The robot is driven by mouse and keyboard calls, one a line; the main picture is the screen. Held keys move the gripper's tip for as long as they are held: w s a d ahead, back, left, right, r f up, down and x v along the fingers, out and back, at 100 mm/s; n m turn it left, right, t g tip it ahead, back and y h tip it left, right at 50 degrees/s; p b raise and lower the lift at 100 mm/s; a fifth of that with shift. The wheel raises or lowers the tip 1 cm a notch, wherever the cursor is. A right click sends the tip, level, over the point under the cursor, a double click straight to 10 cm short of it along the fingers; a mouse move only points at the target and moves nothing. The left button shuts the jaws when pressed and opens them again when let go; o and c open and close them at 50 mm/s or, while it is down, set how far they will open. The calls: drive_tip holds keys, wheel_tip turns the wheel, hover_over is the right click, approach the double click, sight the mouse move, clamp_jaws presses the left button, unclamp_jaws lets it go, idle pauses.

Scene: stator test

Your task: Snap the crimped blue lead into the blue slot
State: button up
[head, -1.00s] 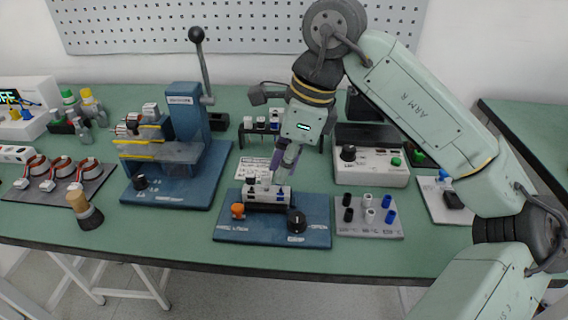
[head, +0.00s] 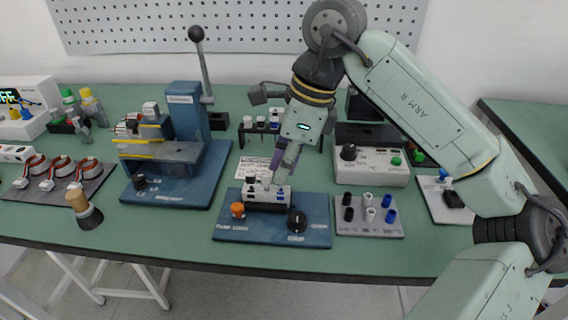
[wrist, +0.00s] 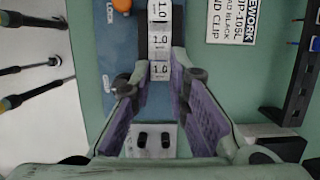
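A white connector block (head: 262,195) with dark slots sits on a blue fixture plate (head: 262,232) at the front middle of the bench. Which slot is the blue one is too small to tell.
An orange knob (head: 238,209) and a black knob (head: 297,221) stand on the fixture plate. A grey tray (head: 370,231) with black, white and blue pegs lies to its right. A blue press (head: 187,115) stands left, a white tester (head: 370,174) behind right. A printed card (head: 247,168) lies behind.

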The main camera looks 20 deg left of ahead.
drive_tip(key=o, duration=0.5)
drive_tip(key=v, duration=1.2)
drive_tip(key=shift+d, duration=0.1)
drive_tip(key=shift+r, duration=0.1)
